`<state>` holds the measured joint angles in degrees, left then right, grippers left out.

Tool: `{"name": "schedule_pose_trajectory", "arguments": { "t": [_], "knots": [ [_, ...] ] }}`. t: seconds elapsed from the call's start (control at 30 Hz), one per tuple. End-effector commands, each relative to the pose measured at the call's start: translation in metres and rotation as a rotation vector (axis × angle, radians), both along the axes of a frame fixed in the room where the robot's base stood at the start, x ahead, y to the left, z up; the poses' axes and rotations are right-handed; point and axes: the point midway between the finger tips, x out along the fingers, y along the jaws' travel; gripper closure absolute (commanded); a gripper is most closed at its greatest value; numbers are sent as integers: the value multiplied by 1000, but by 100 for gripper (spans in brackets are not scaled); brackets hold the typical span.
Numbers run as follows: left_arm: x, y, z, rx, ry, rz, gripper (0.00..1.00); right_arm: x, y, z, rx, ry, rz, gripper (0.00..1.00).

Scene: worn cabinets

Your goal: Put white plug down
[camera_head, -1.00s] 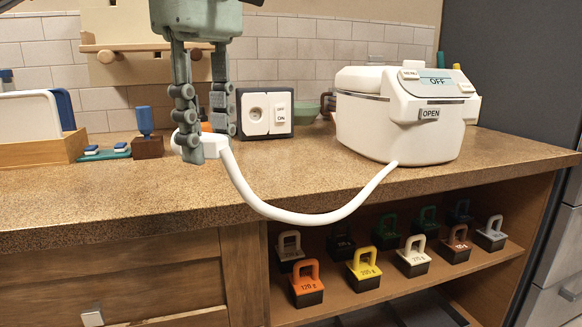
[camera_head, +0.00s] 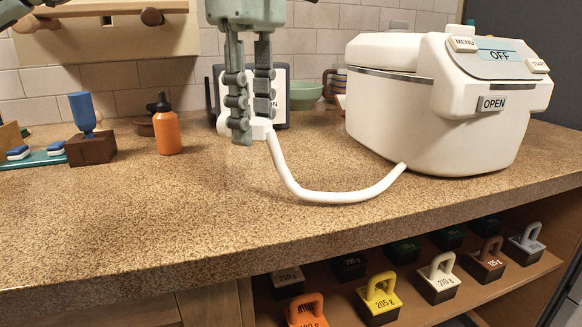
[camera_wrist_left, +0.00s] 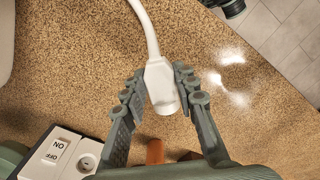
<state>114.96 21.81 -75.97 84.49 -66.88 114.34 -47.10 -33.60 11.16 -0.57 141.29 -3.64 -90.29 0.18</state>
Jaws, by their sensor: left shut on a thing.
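The white plug (camera_head: 259,128) is between the fingers of my left gripper (camera_head: 242,135), which is shut on it above the countertop. In the left wrist view the plug (camera_wrist_left: 161,86) sits between both fingertips of my left gripper (camera_wrist_left: 160,92). Its white cord (camera_head: 325,197) hangs in a curve to the base of the white cooker (camera_head: 410,120), whose display reads OFF. The socket and switch box stands behind my gripper and is mostly hidden in the head view; it shows more clearly in the left wrist view (camera_wrist_left: 62,155). My right gripper is not in view.
An orange bottle (camera_head: 167,130), a blue-handled stamp on a brown block (camera_head: 90,148) and a green bowl (camera_head: 308,92) stand on the counter (camera_head: 190,210). The front left of the counter is clear. Several weights, including a yellow one (camera_head: 379,300), sit on the shelf below.

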Motion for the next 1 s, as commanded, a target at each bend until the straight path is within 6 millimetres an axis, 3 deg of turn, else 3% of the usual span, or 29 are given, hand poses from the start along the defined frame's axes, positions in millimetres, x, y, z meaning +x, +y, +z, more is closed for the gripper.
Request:
{"name": "schedule_pose_trajectory", "arguments": {
  "t": [0.1, 0.3, 0.47, 0.7, 1.0],
  "knots": [
    [14, -23, -14, 3, 1, 0, 100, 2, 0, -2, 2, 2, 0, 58],
    [30, -45, -31, 2, -1, 1, 100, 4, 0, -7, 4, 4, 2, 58],
    [32, -48, -39, 1, 0, 1, 100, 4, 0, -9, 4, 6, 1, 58],
    [32, -47, -72, 1, 0, 2, 100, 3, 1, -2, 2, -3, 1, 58],
    [32, -48, -75, 0, -1, 2, 100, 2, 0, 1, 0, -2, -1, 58]
  ]
}}
